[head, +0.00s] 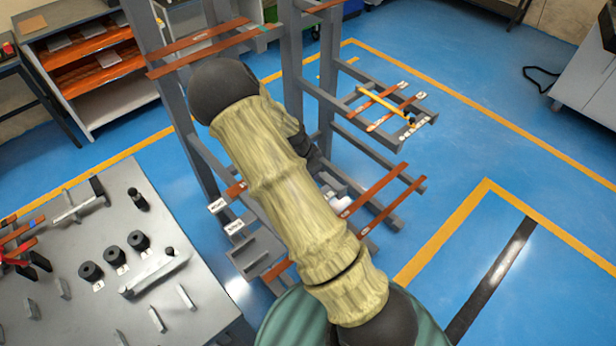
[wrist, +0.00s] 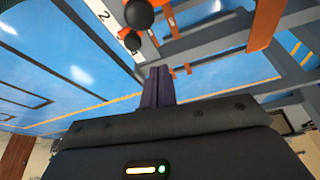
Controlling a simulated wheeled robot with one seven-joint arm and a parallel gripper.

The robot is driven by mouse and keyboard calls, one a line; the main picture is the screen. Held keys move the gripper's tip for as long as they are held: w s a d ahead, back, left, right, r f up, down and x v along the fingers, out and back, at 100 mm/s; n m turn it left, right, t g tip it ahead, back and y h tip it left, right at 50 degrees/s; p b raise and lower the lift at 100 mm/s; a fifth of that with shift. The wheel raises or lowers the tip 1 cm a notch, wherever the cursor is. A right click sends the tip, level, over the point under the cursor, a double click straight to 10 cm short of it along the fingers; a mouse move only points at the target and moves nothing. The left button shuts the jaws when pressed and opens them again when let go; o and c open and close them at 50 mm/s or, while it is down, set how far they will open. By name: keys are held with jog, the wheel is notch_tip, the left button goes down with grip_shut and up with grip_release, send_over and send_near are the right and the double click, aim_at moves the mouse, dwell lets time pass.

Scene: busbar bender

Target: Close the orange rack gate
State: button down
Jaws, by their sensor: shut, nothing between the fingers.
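A thin yellow-orange bar (head: 384,103), which looks like the rack gate, lies slantwise across the upper right arms of the grey rack. A small dark knob is at its near right end. In the wrist view, orange fittings with round black knobs (wrist: 139,13) are at the top, beside a white numbered strip; I cannot tell which is the gate's. My gripper's dark fingers (wrist: 158,85) are together and empty, below and apart from these knobs in the picture. In the head view my arm hides most of the gripper and the middle of the rack.
Copper bars (head: 382,188) lie across the rack's lower arms. A grey bench (head: 150,290) with black knobs and tools stands at lower left. A shelf unit (head: 117,98) stands at upper left. Blue floor right of the rack is clear.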

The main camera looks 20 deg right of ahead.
jog(key=v, duration=0.9)
jog(key=shift+s+b, duration=0.2)
jog(key=shift+b, duration=0.25)
jog(key=s+a+r+n+t+y, duration=0.1)
jog(key=s+a+r+n+y, duration=0.1)
jog(key=s+n, duration=0.6)
jog(key=s+a+r+n+t+y, duration=0.1)
jog(key=s+a+r+n+y, duration=0.1)
jog(key=s+a+r+n, duration=0.2)
jog(key=s+r+n, duration=0.2)
jog(key=s+n, duration=0.2)
jog(key=s, duration=0.1)
jog(key=shift+r, duration=0.25)
